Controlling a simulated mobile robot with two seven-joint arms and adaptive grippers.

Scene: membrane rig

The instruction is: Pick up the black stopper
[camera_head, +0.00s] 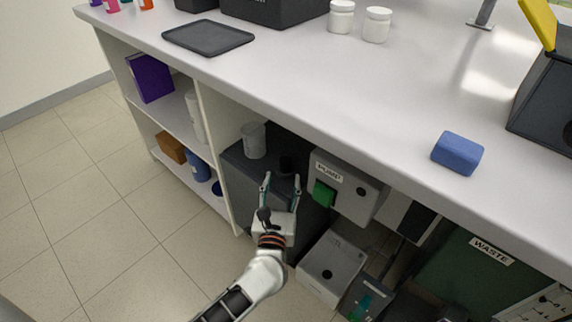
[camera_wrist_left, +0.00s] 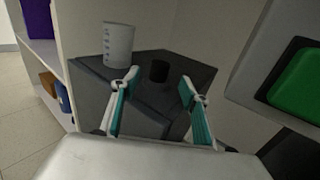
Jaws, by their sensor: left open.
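The black stopper (camera_head: 287,165) is a small dark cylinder standing on a dark grey cabinet (camera_head: 240,170) under the bench. It also shows in the left wrist view (camera_wrist_left: 159,71), ahead of and between my open fingers. My left gripper (camera_head: 282,182) is open and empty, with its fingertips just short of the stopper. In the left wrist view the left gripper (camera_wrist_left: 157,88) has its teal-padded fingers spread wide, apart from the stopper. My right gripper is not in view.
A white beaker (camera_head: 254,141) stands left of the stopper on the same cabinet. The pump box (camera_head: 345,185) with a green switch (camera_head: 324,194) is close on the right. The bench top (camera_head: 300,80) overhangs from above. A shelf unit (camera_head: 208,110) is on the left.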

